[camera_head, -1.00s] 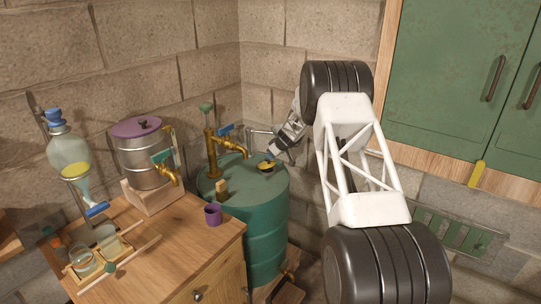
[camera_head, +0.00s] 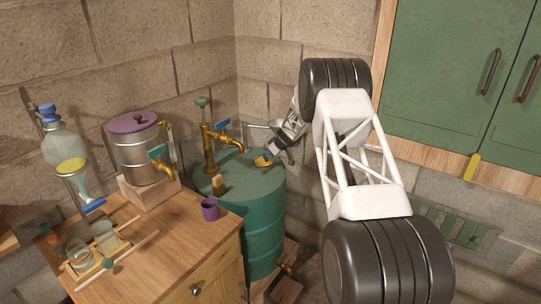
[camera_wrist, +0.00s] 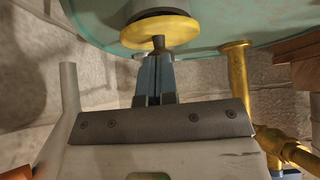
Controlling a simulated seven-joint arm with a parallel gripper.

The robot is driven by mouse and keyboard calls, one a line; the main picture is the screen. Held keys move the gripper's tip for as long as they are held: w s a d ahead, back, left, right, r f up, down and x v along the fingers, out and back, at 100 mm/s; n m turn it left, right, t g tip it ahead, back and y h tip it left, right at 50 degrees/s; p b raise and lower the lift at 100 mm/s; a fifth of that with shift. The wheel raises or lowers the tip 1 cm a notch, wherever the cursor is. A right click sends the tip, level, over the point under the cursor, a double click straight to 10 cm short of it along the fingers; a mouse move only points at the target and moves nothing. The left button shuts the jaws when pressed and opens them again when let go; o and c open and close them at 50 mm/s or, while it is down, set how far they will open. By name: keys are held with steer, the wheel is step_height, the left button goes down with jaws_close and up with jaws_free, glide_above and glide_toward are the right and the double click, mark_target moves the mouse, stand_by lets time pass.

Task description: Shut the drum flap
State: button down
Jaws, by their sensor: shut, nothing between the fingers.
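The green drum (camera_head: 262,215) stands upright in the corner, right of the wooden cabinet. The drum flap (camera_head: 263,161) is a small yellow disc on the right part of the drum top. In the wrist view the flap (camera_wrist: 165,32) shows a dark knob at its near edge and a dark collar behind it. I cannot tell whether the flap lies fully down on the collar. My gripper (camera_head: 271,154) is right at the flap. In the wrist view its blue fingers (camera_wrist: 154,62) are together and empty, with tips at the knob; contact is hard to judge.
A brass tap column (camera_head: 210,148) rises from the drum top, left of the flap. A purple cup (camera_head: 210,209) stands at the cabinet's right edge, near the drum. A metal pot (camera_head: 139,155) and glassware stand farther left. Green wall cupboards (camera_head: 450,80) hang at right.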

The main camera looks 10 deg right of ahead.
mark_target(270, 162)
steer(key=shift+r, duration=0.1)
steer(key=shift+r, duration=0.4)
step_height(270, 162, up, 3)
steer(key=shift+w+a+f, duration=0.1)
steer(key=v, duration=1)
steer(key=shift+s+d+f, duration=0.35)
steer(key=shift+s+d, duration=0.05)
steer(key=shift+w+a+r, duration=0.1)
steer(key=shift+a, duration=0.05)
